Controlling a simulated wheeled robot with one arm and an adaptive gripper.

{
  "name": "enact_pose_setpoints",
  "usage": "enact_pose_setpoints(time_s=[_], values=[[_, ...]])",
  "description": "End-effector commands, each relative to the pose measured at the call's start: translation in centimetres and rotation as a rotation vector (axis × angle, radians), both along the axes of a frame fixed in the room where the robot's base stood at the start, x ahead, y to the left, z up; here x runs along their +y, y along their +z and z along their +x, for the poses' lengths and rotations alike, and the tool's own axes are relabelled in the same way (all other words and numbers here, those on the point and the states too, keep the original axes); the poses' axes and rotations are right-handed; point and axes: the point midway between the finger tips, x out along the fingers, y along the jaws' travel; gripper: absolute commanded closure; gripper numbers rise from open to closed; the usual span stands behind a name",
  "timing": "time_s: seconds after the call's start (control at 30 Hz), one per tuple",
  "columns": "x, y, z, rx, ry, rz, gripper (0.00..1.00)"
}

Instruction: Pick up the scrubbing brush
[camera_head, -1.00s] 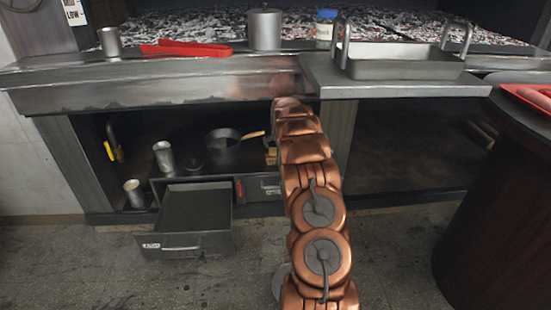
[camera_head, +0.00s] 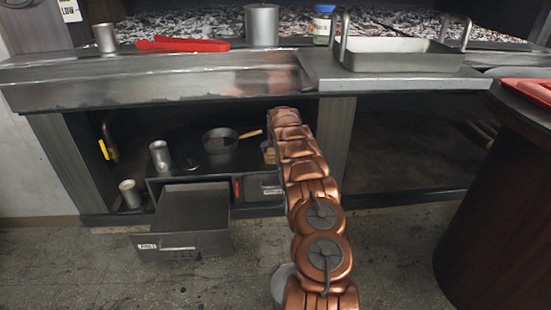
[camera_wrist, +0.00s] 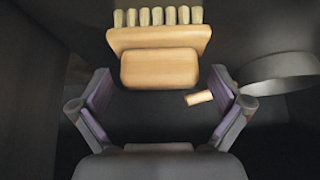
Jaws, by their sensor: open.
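The scrubbing brush (camera_wrist: 160,68) shows in the wrist view as a wooden block with a row of pale bristle tufts on its far side. In the head view a small part of the brush (camera_head: 268,153) shows beside my arm, inside the open compartment under the grill. My gripper (camera_wrist: 162,100) is open, with one finger on the left and one on the right. The brush lies just ahead of the fingers, roughly centred between them; I cannot tell how deep it sits between the tips. My arm hides the gripper in the head view.
A pan (camera_head: 220,143) with a wooden handle is left of the brush; its rim and handle end appear close to the right finger in the wrist view. Metal cups (camera_head: 160,155) stand further left. An open drawer (camera_head: 185,243) juts out below. The counter edge (camera_head: 160,85) overhangs the compartment.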

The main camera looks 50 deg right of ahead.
Motion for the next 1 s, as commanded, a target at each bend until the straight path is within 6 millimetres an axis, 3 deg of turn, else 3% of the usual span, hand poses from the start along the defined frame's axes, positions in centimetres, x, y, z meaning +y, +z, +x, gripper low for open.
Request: enact_pose_setpoints(time_s=[0.13,0.4,1.0], values=[[-0.29,-0.93,0.24,0.001,-0.001,0.002,0.0],[-0.3,-0.9,0.28,0.001,-0.001,0.002,0.0],[-0.28,-0.84,0.32,0.002,0.0,0.001,0.61]])
